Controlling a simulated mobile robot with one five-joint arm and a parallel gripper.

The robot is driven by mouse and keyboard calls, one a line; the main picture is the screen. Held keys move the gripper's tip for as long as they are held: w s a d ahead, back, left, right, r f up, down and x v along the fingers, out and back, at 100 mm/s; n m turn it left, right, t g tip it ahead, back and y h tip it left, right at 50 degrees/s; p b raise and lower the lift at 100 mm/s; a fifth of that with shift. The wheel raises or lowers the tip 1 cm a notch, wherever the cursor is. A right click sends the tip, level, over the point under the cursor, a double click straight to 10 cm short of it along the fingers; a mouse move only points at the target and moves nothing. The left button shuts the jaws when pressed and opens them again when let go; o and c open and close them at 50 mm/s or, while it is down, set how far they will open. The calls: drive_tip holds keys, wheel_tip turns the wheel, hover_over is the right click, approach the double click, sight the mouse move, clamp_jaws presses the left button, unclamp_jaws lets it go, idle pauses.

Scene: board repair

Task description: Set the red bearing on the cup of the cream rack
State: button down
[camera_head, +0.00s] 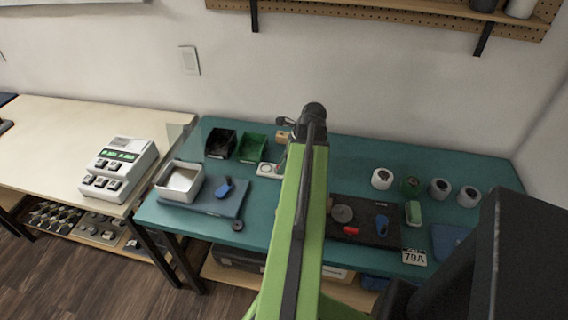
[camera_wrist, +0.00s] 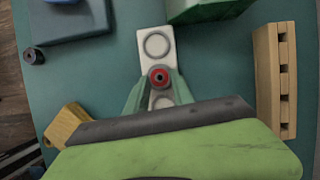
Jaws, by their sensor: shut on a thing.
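The red bearing (camera_wrist: 159,77) is a small ring with a dark centre, held between the green fingertips of my gripper (camera_wrist: 159,88) in the wrist view. The cream rack (camera_wrist: 150,65) lies under it, with one round cup (camera_wrist: 157,45) clear beyond the bearing and another (camera_wrist: 161,102) partly showing between the fingers. The bearing appears over the rack between these circles; its height above it cannot be told. In the head view the rack (camera_head: 267,170) shows left of my green arm, which hides the bearing and most of the gripper.
A green bin (camera_head: 252,147) and a black bin (camera_head: 220,143) stand behind the rack. A blue mat (camera_head: 208,208) with a white tray (camera_head: 180,182) lies left. A dark ring (camera_wrist: 34,55) and wooden blocks (camera_wrist: 275,80) are nearby. A dark tray (camera_head: 345,238) lies right.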

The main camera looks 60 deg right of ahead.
drive_tip(key=shift+s+a+f, duration=0.15)
drive_tip(key=shift+f, duration=0.05)
idle(0.4)
drive_tip(key=c, duration=1.2)
unclamp_jaws()
drive_tip(key=shift+o, duration=0.2)
drive_tip(key=shift+r+p, duration=0.55)
drive_tip(key=shift+r, duration=0.05)
wheel_tip(320, 180, up, 6)
drive_tip(key=p, duration=0.5)
drive_tip(key=shift+p, duration=0.4)
drive_tip(key=shift+f, duration=0.1)
